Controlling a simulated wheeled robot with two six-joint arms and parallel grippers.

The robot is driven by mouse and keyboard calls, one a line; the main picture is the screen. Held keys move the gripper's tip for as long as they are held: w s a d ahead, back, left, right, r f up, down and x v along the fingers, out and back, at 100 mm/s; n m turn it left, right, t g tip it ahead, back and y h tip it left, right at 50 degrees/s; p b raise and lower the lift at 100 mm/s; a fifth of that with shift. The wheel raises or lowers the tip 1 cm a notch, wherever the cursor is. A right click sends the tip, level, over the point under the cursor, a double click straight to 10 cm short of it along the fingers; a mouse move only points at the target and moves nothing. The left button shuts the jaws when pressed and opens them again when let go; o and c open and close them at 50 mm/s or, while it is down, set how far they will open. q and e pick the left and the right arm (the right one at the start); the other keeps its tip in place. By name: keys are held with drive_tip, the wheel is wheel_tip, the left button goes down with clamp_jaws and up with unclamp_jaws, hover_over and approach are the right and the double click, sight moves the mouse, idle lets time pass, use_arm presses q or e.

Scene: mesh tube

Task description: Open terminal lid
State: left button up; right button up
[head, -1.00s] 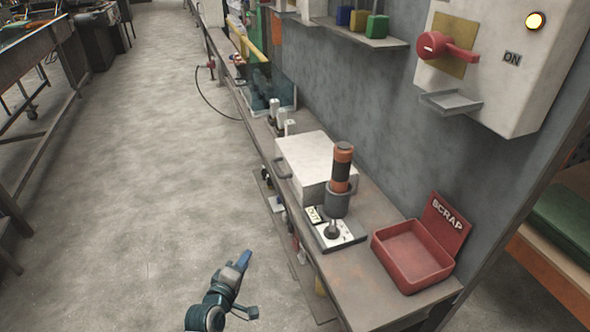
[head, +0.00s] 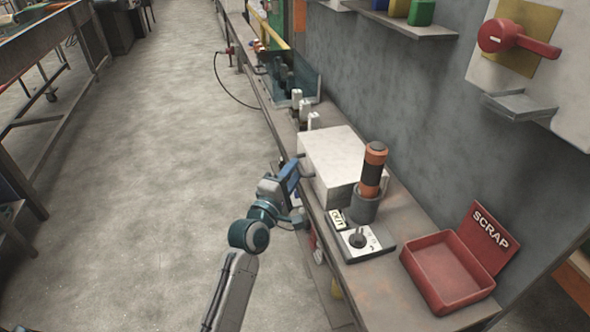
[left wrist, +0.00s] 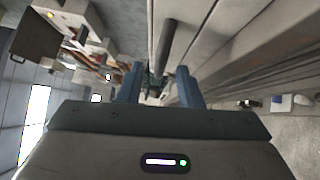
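A white box (head: 343,157), which looks like the terminal with its lid shut, stands on the bench. A grey handle (head: 305,169) sticks out from its left side. My left gripper (head: 292,176) is just left of this handle, beside the bench edge, and looks apart from it. In the left wrist view my two blue fingers (left wrist: 160,82) are spread with a gap between them. A dark bar (left wrist: 168,45), perhaps the handle, shows beyond the gap; nothing is held. My right gripper is not in view.
An orange and black cylinder in a grey holder (head: 364,205) stands at the box's near right corner. A dial panel (head: 372,247) and a red scrap bin (head: 449,270) are nearer. Small white items (head: 305,110) stand behind. The floor (head: 150,180) at left is clear.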

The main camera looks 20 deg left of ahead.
use_arm(q)
drive_tip(key=shift+x, duration=0.75)
clamp_jaws()
